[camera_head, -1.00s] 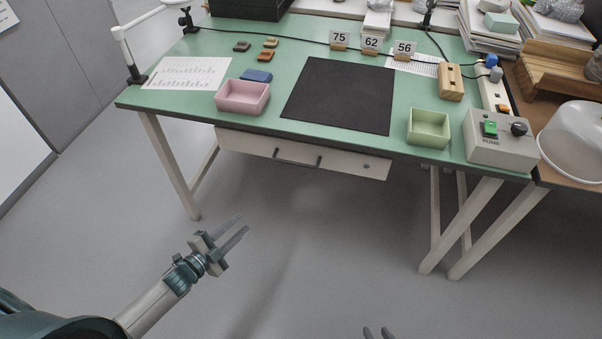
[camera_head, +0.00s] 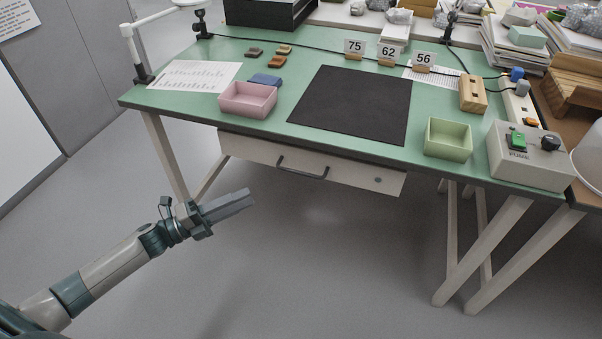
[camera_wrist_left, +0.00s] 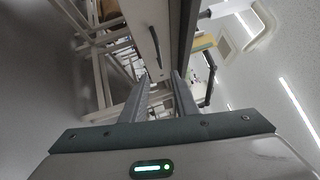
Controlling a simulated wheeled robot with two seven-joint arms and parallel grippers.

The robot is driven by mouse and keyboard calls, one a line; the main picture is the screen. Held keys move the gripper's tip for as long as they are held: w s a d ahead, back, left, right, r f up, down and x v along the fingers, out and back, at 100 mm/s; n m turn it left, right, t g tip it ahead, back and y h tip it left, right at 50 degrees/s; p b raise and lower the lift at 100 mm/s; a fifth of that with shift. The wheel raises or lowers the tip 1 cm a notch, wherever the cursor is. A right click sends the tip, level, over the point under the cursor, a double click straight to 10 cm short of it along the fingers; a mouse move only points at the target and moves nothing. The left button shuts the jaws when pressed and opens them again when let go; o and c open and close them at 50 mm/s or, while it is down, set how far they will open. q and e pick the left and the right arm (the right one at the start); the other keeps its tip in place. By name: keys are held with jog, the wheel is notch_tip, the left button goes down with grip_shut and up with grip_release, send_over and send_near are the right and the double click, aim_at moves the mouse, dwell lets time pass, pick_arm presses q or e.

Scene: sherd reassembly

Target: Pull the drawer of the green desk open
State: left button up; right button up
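The green desk (camera_head: 265,65) has a pale drawer (camera_head: 345,172) under its front edge, and the drawer looks shut. A dark bar handle (camera_head: 302,173) is on the drawer front, left of a small round lock. My left gripper (camera_head: 248,197) is below and left of the handle, apart from it, pointing right. In the head view its fingers overlap. In the left wrist view the two fingers (camera_wrist_left: 163,85) are apart with nothing between them. The handle (camera_wrist_left: 155,45) shows beyond the fingertips, on the drawer front (camera_wrist_left: 140,15). My right gripper is not in view.
On the desktop are a pink tray (camera_head: 248,112), a dark mat (camera_head: 350,105), a green tray (camera_head: 448,152) and a control box (camera_head: 528,165). Desk legs (camera_head: 166,155) stand at both sides. The floor before the drawer is clear.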

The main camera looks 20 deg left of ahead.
aim_at(301, 173)
pick_arm(q)
jog(key=x, duration=1.7)
jog(key=shift+w+f, duration=0.1)
jog(key=shift+w, duration=0.05)
jog(key=shift+c, duration=0.3)
grip_shut()
dwell(0.8)
